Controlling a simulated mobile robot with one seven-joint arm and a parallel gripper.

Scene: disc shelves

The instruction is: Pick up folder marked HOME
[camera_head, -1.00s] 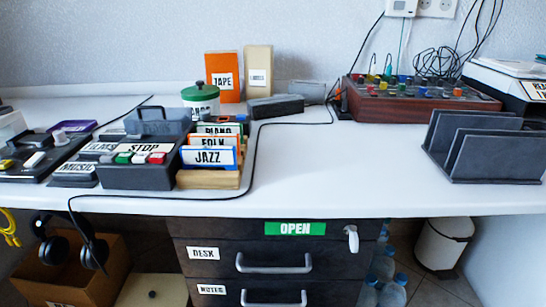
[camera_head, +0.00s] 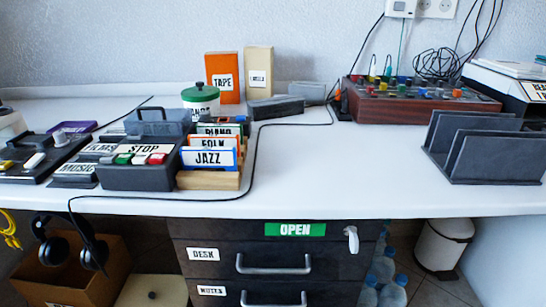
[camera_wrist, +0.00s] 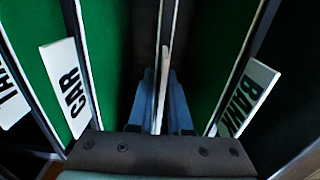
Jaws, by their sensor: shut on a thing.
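In the wrist view, my gripper (camera_wrist: 160,80) has its blue fingers on either side of the thin pale edge of a folder (camera_wrist: 167,35). It is shut on this folder, which stands upright between its neighbours. The label of the held folder is hidden, so I cannot read whether it says HOME. To the right is a green folder with a white tag that seems to read BANK (camera_wrist: 245,97). My gripper is not seen in the head view.
Another white-tagged folder (camera_wrist: 10,95) stands at the far left of the wrist view, close by. The head view shows a white desk (camera_head: 330,180) with a dark divider rack (camera_head: 495,155), JAZZ cards (camera_head: 209,157) and a mixer box (camera_head: 420,103).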

